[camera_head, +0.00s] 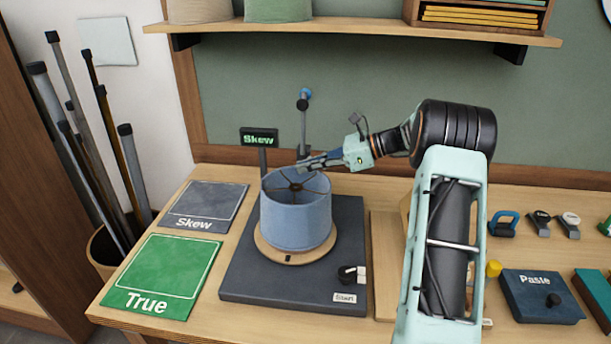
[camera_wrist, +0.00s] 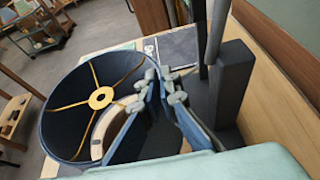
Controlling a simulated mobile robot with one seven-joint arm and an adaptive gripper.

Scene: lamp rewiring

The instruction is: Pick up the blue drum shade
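The blue drum shade (camera_head: 294,218) stands upright on a round wooden disc (camera_head: 290,257) on a dark base unit. Its open top shows a spoked ring. In the wrist view the shade (camera_wrist: 62,128) fills the left side, with brass-coloured spokes and a central ring. My gripper (camera_head: 303,164) reaches in from the right at the shade's back top rim. In the wrist view its two fingers (camera_wrist: 162,82) stand apart at the near rim and look open. The left finger overlaps the shade's opening; whether either finger touches the rim is unclear.
A dark post (camera_head: 303,125) stands just behind the shade, close to my gripper. A "Skew" display (camera_head: 259,137) is behind left. Green "True" (camera_head: 160,277) and grey "Skew" (camera_head: 204,205) mats lie left. A shelf (camera_head: 350,33) runs above; a "Paste" box (camera_head: 541,297) is right.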

